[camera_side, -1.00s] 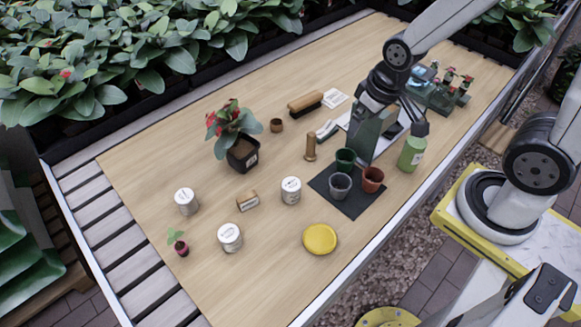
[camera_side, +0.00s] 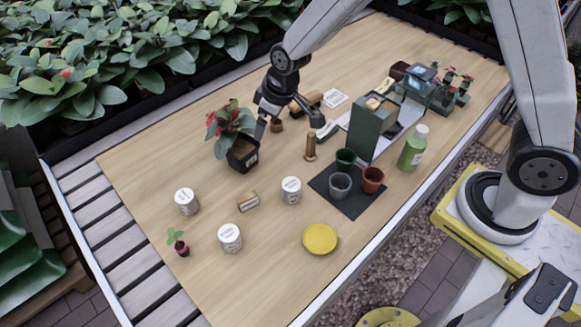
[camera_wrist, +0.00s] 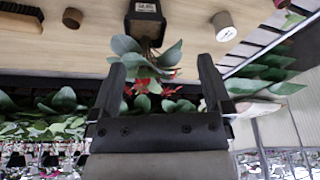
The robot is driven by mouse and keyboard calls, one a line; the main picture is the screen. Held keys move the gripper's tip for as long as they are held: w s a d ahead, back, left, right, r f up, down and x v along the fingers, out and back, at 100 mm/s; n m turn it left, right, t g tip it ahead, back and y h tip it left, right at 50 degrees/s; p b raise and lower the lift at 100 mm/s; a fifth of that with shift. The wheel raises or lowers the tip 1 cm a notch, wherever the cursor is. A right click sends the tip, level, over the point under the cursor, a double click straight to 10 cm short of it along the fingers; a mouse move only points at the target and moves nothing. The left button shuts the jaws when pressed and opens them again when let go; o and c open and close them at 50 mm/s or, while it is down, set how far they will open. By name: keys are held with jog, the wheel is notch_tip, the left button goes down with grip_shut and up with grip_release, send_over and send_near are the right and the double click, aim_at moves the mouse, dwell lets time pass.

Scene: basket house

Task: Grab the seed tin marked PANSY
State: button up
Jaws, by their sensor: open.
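Three white lidded tins stand on the wooden table in the side view: a left one (camera_side: 187,201), a front one (camera_side: 230,237) and a right one (camera_side: 291,190). Their dark label print is too small to read, so I cannot tell which says PANSY. My gripper (camera_side: 289,126) is open and empty over the back of the table, beside the potted plant and away from these tins. In the wrist view, its open fingers (camera_wrist: 162,66) frame the red-flowered plant (camera_wrist: 145,65). One white tin (camera_wrist: 224,25) shows at the upper right there, label unreadable.
The potted plant (camera_side: 242,153) stands close to my gripper. A wooden brush (camera_side: 312,99) and peg (camera_side: 310,147) are nearby. A small label block (camera_side: 248,201), seedling (camera_side: 181,246) and yellow dish (camera_side: 320,238) are around the tins. Small pots stand on a dark mat (camera_side: 347,207).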

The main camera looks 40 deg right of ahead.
jog(key=w+a+f+n, duration=0.2)
jog(key=w+a+f, duration=0.3)
jog(key=a, duration=0.3)
jog(key=n+y, duration=0.2)
jog(key=n, duration=0.1)
send_over(186, 195)
jog(key=s+d, duration=0.2)
notch_tip(186, 195, down, 8)
jog(key=shift+x, duration=1.2)
jog(key=shift+a, duration=0.2)
jog(key=shift+x, duration=2.6)
jog(key=shift+w, duration=0.1)
jog(key=shift+r, duration=0.1)
jog(key=c, duration=1.2)
